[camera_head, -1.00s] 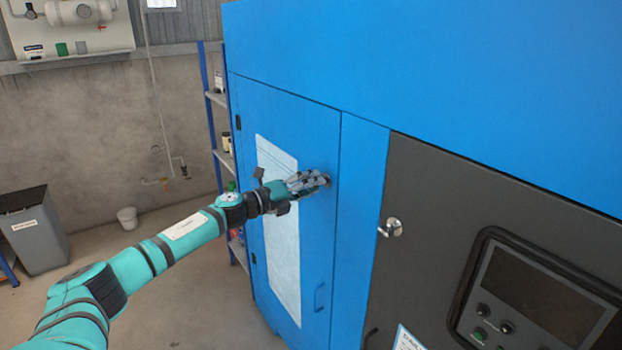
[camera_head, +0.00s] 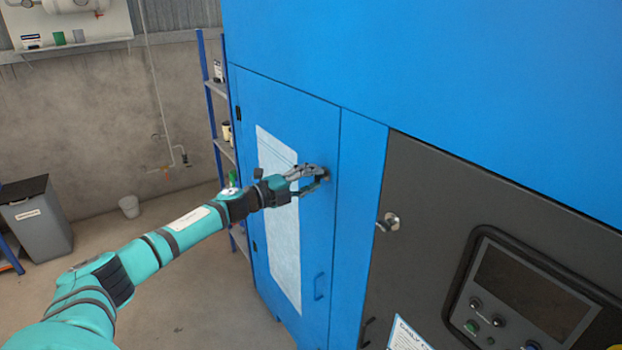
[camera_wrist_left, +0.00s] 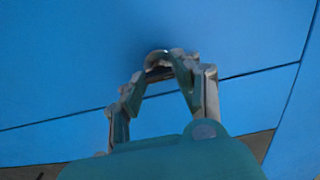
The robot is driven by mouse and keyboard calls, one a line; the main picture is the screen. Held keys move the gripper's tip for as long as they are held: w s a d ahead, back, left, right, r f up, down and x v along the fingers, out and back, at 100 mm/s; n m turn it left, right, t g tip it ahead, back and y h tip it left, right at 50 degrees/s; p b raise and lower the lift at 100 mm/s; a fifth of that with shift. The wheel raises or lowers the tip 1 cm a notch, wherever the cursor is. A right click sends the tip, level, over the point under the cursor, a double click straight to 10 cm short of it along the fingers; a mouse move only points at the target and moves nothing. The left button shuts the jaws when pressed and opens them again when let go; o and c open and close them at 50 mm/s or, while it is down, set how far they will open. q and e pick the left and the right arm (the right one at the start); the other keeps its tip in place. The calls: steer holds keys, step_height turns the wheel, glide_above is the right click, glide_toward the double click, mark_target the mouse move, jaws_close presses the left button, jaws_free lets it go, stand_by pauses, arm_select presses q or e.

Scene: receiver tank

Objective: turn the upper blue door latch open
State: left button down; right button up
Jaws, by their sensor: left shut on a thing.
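The blue door (camera_head: 313,235) stands closed in the blue cabinet, with a pale sheet (camera_head: 279,215) on its face. My left gripper (camera_head: 322,172) is at the upper right part of this door, shut on the upper latch (camera_head: 327,173). The latch is small and mostly hidden by the fingers. In the left wrist view the fingertips (camera_wrist_left: 160,65) meet around a small metal piece (camera_wrist_left: 156,54) against the blue panel. How far the latch is turned cannot be told. My right gripper is not in view.
A lower handle (camera_head: 319,287) is on the same door. A dark panel (camera_head: 430,200) to the right carries a silver latch (camera_head: 388,222) and a control box (camera_head: 530,300).

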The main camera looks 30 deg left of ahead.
arm_select(q)
steer(key=c, duration=0.9)
jaws_free()
steer(key=shift+c, duration=0.2)
steer(key=v, duration=1.2)
steer(key=shift+f, duration=0.1)
